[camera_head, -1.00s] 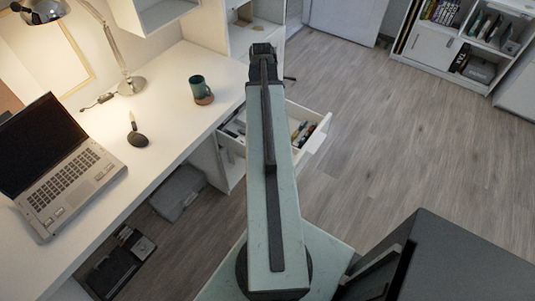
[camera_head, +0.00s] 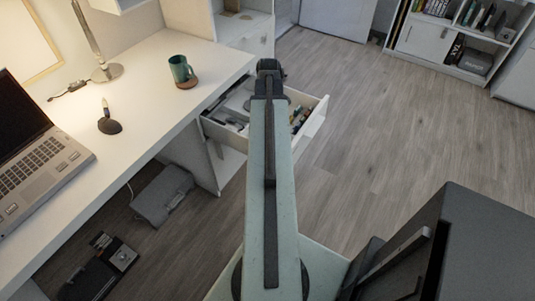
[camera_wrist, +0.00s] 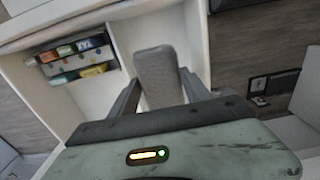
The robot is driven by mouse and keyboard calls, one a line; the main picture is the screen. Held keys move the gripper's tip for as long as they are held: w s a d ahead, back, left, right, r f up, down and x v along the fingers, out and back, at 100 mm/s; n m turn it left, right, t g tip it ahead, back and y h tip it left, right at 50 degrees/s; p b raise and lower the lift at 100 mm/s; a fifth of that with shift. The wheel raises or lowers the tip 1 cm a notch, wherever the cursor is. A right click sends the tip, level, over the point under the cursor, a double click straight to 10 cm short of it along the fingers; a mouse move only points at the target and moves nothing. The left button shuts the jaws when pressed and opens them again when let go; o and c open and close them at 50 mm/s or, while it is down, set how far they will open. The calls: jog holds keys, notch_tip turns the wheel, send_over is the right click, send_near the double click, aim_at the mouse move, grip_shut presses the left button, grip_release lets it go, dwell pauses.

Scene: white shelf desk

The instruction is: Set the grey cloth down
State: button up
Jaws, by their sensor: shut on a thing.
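The grey cloth (camera_wrist: 158,72) is a folded, rounded oblong pad in the wrist view. My gripper (camera_wrist: 160,88) has one finger on each side of it and is shut on it. Behind the cloth lies the white inside of the open drawer (camera_wrist: 118,35); I cannot tell whether the cloth touches it. In the head view my gripper (camera_head: 268,70) is over the open drawer (camera_head: 313,121), and my arm hides the cloth and the drawer's middle.
A dark tray of small colourful boxes (camera_wrist: 75,55) sits in the drawer, left of the cloth. On the white desk (camera_head: 150,120) stand a green mug (camera_head: 180,68), a lamp (camera_head: 90,35) and a laptop (camera_head: 45,160). The wooden floor right of the drawer is clear.

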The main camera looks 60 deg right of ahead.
notch_tip(320, 180, down, 10)
jog(key=b, duration=1)
jog(key=shift+f, duration=0.1)
jog(key=shift+r, duration=0.25)
jog(key=shift+f, duration=0.25)
jog(key=o, duration=1.2)
jog(key=shift+r, duration=0.1)
notch_tip(320, 180, up, 13)
jog(key=p, duration=1.2)
jog(key=shift+f+p, duration=0.2)
jog(key=shift+p, duration=0.1)
jog(key=shift+f, duration=0.1)
